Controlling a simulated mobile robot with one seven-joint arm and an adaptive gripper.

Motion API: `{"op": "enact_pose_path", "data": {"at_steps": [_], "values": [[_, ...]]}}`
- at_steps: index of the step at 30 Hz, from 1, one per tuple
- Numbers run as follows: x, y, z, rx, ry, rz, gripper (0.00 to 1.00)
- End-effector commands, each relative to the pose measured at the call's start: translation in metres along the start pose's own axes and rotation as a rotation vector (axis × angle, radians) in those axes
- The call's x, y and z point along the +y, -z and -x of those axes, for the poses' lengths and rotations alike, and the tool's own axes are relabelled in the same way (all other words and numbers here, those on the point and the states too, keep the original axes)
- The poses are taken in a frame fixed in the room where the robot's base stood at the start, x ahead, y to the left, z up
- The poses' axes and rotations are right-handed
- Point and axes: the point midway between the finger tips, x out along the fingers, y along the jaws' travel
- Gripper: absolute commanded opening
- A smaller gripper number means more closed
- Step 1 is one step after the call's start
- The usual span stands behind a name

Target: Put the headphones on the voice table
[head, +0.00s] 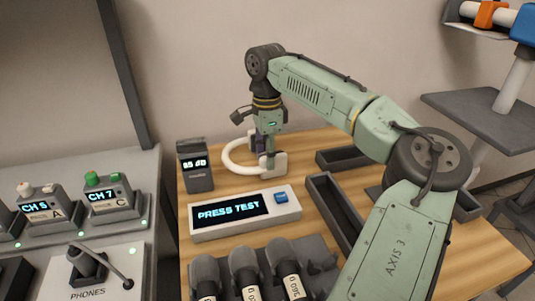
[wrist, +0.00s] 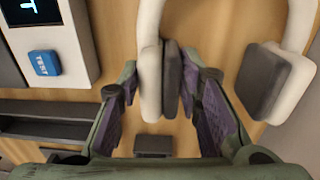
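The white headphones (head: 232,163) with dark grey pads lie on the wooden table (head: 230,262), behind the PRESS TEST box. In the wrist view the headphones (wrist: 151,20) show both ear cups, one in the middle and one at right. My gripper (head: 267,153) is down at the right-hand side of the headphones in the head view. In the wrist view my gripper (wrist: 160,75) is open, with its purple-padded fingers on either side of the middle ear cup. A gap shows at the left finger; the right one is close to the pad. No label identifies the voice table.
The PRESS TEST box (head: 245,212) and a small display unit (head: 195,165) stand near the headphones. Dark trays (head: 335,215) and microphones (head: 245,272) are on the same table. A grey desk (head: 135,170) is at left; a grey table (head: 478,118) is at right.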

Motion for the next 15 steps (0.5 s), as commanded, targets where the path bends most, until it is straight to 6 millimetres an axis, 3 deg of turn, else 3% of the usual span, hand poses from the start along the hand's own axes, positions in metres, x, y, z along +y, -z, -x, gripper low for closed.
{"op": "enact_pose_path", "data": {"at_steps": [8,15], "values": [[-0.0001,-0.0002,0.0007,0.0,0.001,0.0,0.52],[-0.0001,-0.0002,0.0008,0.0,0.001,0.0,0.52]]}}
